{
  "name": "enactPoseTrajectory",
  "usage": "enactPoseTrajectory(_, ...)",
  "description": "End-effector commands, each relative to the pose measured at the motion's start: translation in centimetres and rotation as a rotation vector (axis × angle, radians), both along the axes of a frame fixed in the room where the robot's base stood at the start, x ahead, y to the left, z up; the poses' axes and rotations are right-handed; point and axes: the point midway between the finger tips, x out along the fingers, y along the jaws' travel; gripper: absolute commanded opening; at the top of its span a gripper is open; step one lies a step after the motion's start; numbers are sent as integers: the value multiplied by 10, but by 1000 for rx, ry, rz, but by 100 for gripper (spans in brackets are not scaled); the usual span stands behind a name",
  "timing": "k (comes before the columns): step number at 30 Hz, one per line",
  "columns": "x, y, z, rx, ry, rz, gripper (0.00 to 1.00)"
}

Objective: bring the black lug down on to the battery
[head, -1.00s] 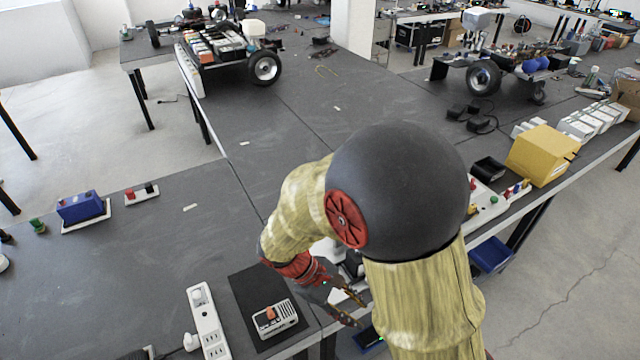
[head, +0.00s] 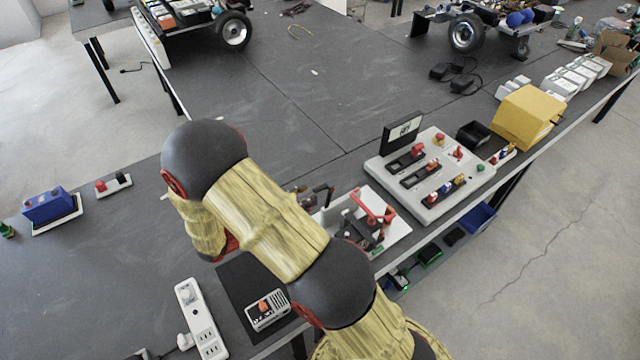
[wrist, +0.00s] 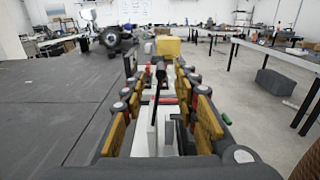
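A fixture on a white plate (head: 395,236) stands near the table's front edge. It carries a red lever frame (head: 368,205) and dark parts (head: 358,235); I cannot single out the black lug or the battery among them. My gripper (head: 318,196) is partly hidden behind my forearm, with its fingertips beside the fixture's left side. In the wrist view my gripper (wrist: 165,100) has its fingers wide apart. A slim black upright piece (wrist: 160,72) and a pale block (wrist: 145,135) show between them. I see no grip on either.
A grey switch panel (head: 430,175) stands right of the fixture, with a yellow bin (head: 525,117) beyond. A blue box (head: 47,205) sits far left on a white base. A power strip (head: 200,320) and a small grey device (head: 267,310) lie in front.

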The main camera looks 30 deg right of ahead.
Motion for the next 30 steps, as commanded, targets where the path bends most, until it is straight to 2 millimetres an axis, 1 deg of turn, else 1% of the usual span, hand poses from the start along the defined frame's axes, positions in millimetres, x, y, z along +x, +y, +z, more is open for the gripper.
enactPoseTrajectory(1, -1, -8, 0, 1, 0, -4, 30)
enactPoseTrajectory(6, 0, -35, -1, 1, 1, -5, 30)
enactPoseTrajectory(12, 1, -60, -1, 2, -1, -4, 30)
enactPoseTrajectory(17, 1, -69, -1, 2, -2, -4, 30)
enactPoseTrajectory(24, 1, -69, 0, 3, -1, -2, 30)
enactPoseTrajectory(26, 1, -69, 0, 3, -1, -2, 28)
enactPoseTrajectory(30, 1, -69, -1, 3, -1, -2, 20)
